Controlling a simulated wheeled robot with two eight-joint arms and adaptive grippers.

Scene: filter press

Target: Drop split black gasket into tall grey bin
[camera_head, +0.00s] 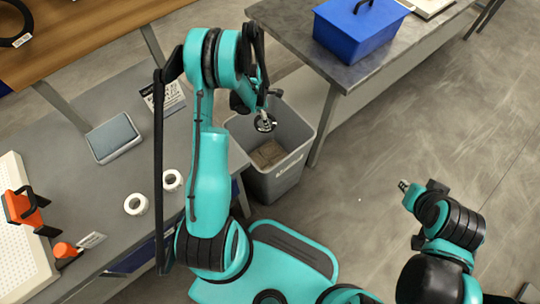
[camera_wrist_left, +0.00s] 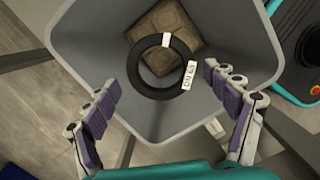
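The tall grey bin (camera_head: 286,180) stands on the floor between two tables, with brown matter (camera_head: 268,153) at its bottom. A black ring gasket (camera_head: 265,122) with white tags shows over the bin's mouth. In the left wrist view the gasket (camera_wrist_left: 142,84) lies within the outline of the bin (camera_wrist_left: 88,40). I cannot tell its height or see its split clearly. My left gripper (camera_head: 258,97) is above the bin; its fingers (camera_wrist_left: 160,80) are spread wide, with gaps between them and the gasket. My right gripper (camera_head: 404,187) is over the floor at right; its finger opening is unclear.
A blue toolbox (camera_head: 352,28) sits on the grey table right of the bin. Another black ring (camera_head: 15,40) lies on the wooden table. The left grey table holds a grey flat device (camera_head: 113,137), white rolls (camera_head: 136,204) and orange tools (camera_head: 24,208). The right floor is clear.

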